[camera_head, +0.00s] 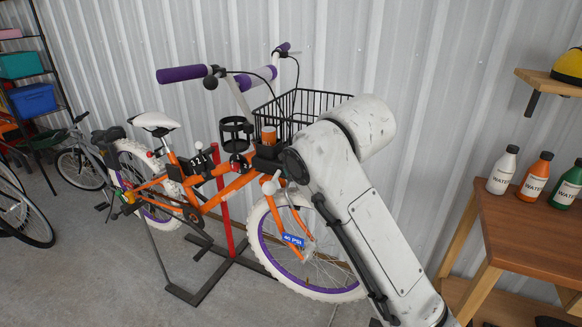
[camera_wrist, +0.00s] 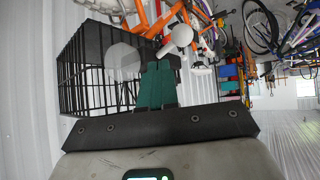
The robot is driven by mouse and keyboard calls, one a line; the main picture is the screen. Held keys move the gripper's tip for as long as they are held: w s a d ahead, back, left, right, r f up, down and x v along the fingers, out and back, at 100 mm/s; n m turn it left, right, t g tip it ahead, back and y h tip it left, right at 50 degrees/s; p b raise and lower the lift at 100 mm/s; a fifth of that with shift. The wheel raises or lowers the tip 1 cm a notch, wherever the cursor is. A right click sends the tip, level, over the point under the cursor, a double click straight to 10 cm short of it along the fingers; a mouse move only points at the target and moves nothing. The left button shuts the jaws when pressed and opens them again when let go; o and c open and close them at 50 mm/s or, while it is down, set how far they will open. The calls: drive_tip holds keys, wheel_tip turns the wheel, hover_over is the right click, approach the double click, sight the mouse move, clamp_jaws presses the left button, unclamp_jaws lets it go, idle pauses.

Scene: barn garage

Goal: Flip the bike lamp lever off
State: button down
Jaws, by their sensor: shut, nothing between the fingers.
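The orange bike (camera_head: 235,187) stands in the head view with purple grips and white tyres. A white knob-ended piece (camera_head: 270,185), possibly the lamp lever, shows at the front of the frame beside my arm. In the wrist view a white rounded knob (camera_wrist: 182,36) is close to my fingertips, just right of them. A pale round disc (camera_wrist: 123,60), perhaps the lamp face, is left of them. My gripper (camera_wrist: 160,68) is shut and empty, its green fingers side by side. I cannot tell whether it touches the knob. In the head view my arm hides the gripper.
The black wire basket (camera_head: 310,108) is above the front wheel; it also shows left of my fingers in the wrist view (camera_wrist: 85,70). A wooden table (camera_head: 530,225) with several bottles is at right. A black stand (camera_head: 235,265) is under the bike. Another bike stands far left.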

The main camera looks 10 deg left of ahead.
drive_tip(key=b+v, duration=0.1)
drive_tip(key=v, duration=1)
drive_tip(key=shift+s+f, duration=0.35)
drive_tip(key=shift+f, duration=0.05)
drive_tip(key=shift+d, duration=0.1)
drive_tip(key=s+d+f+m+g+h, duration=0.1)
drive_tip(key=s+d+f+m, duration=0.2)
drive_tip(key=f, duration=0.6)
drive_tip(key=s+d+f+g, duration=0.1)
drive_tip(key=s+d+f, duration=0.35)
drive_tip(key=f, duration=0.45)
drive_tip(key=s+d+f+m+h, duration=0.1)
drive_tip(key=s+d+f+m, duration=0.1)
drive_tip(key=d+f, duration=0.5)
drive_tip(key=s+d+f+m+g+h, duration=0.1)
drive_tip(key=s+d+f, duration=0.3)
drive_tip(key=s, duration=0.5)
drive_tip(key=s+d+f+m+g+h, duration=0.1)
drive_tip(key=s+d+f+g, duration=0.1)
drive_tip(key=s+d+f, duration=0.3)
drive_tip(key=s+d+f+m+g+h, duration=0.1)
drive_tip(key=s+d+f, duration=0.3)
drive_tip(key=s+f, duration=0.5)
drive_tip(key=s, duration=0.4)
drive_tip(key=shift+s+d+f+g+h, duration=0.25)
drive_tip(key=shift+s+f+g+h, duration=0.1)
drive_tip(key=shift+g+h, duration=0.05)
